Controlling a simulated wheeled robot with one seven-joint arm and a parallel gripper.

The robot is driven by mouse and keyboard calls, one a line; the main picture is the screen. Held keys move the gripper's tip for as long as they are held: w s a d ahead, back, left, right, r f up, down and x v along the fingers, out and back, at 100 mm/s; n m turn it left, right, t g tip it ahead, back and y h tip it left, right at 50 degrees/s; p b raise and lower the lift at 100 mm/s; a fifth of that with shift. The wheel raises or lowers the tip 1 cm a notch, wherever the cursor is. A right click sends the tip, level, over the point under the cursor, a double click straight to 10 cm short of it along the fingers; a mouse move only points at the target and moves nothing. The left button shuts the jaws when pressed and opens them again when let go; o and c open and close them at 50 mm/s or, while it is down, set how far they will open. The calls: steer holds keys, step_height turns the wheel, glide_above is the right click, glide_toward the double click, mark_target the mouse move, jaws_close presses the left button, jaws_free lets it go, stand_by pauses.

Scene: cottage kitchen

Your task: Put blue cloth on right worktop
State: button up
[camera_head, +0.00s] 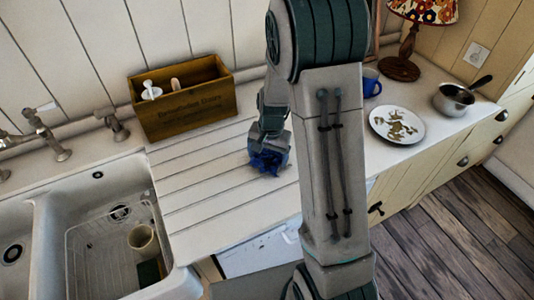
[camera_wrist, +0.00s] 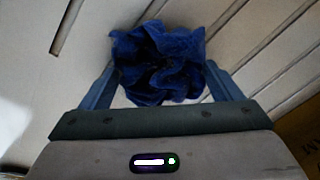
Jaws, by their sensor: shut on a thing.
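The blue cloth (camera_wrist: 160,65) is a crumpled bundle between the two fingers of my gripper (camera_wrist: 162,90) in the wrist view. My gripper is shut on it. In the head view the cloth (camera_head: 267,162) hangs bunched below my gripper (camera_head: 268,150), over the grooved white drainboard (camera_head: 205,200). I cannot tell whether the cloth touches the board. The right worktop (camera_head: 440,125) shows to the right of my arm, which hides part of the counter.
A double white sink (camera_head: 75,215) holding a mug (camera_head: 143,240) is at left. A blue mug (camera_head: 371,83), a patterned plate (camera_head: 397,125), a saucepan (camera_head: 455,100) and a lamp (camera_head: 402,65) stand on the right worktop.

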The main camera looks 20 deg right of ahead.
mark_target(270, 156)
steer(key=shift+f, duration=0.25)
steer(key=o, duration=1)
steer(key=shift+o, duration=0.2)
steer(key=shift+r, duration=0.1)
step_height(270, 156, up, 12)
steer(key=f+b, duration=0.1)
steer(key=s+r+n+t, duration=0.1)
steer(key=s+r+n, duration=0.2)
steer(key=s, duration=0.6)
steer(key=s+r+n+t, duration=0.2)
steer(key=s+r, duration=0.3)
steer(key=s, duration=0.5)
steer(key=shift+s+a+r+n+h, duration=0.2)
steer(key=shift+a+r+n+h, duration=0.15)
steer(key=shift+n, duration=0.55)
